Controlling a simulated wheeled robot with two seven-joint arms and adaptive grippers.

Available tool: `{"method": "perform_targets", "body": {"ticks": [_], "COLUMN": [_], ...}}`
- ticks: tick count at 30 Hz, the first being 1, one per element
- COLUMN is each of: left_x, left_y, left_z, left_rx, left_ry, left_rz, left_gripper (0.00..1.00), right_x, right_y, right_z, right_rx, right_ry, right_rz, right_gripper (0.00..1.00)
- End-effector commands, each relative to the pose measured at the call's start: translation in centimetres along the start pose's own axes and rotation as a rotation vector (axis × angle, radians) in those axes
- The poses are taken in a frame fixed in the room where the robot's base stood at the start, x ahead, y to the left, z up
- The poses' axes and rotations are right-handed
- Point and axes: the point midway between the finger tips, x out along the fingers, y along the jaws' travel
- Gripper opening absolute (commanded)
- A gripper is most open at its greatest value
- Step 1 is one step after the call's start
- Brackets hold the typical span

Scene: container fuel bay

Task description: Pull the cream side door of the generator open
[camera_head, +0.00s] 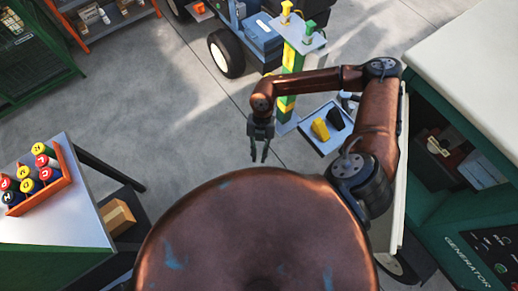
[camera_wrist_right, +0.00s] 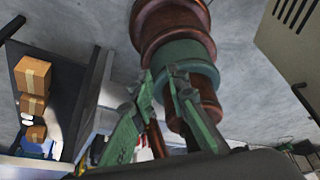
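The generator (camera_head: 462,222) stands at the right of the head view, with a green body, a cream top and a lettered panel. Its side is open, showing a dark inside with several items. The cream side door (camera_head: 404,130) shows nearly edge-on, standing out beside this opening, partly hidden by my right arm. In the right wrist view a cream slotted panel (camera_wrist_right: 290,35), likely this door, is at upper right. My right gripper (camera_head: 259,159) is empty, its fingers apart, well left of the door and not touching it. Its fingers also show in the wrist view (camera_wrist_right: 168,88). My left gripper is out of view.
A blue-grey tray (camera_head: 319,143) with a yellow and a dark item lies beyond my right arm. A table (camera_head: 68,222) with an orange rack of cans is at left. A wheeled blue machine (camera_head: 262,38) stands at the back. The floor left of my gripper is clear.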

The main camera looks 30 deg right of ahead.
Motion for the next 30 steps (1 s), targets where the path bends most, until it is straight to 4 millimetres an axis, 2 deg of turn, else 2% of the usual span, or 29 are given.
{"method": "perform_targets", "body": {"ticks": [6,26,30], "left_x": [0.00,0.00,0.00], "left_y": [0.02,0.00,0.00], "left_z": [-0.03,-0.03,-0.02], "left_rx": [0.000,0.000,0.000], "left_ry": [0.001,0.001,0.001], "left_rz": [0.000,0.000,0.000], "left_gripper": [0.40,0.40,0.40], "right_x": [-0.02,-0.02,-0.02], "right_y": [-0.01,-0.01,-0.01], "right_z": [0.00,0.00,0.01], "right_rx": [0.000,0.000,0.000], "right_ry": [0.000,0.000,0.000], "right_rz": [0.000,0.000,0.000], "right_gripper": [0.00,0.00,0.09]}}
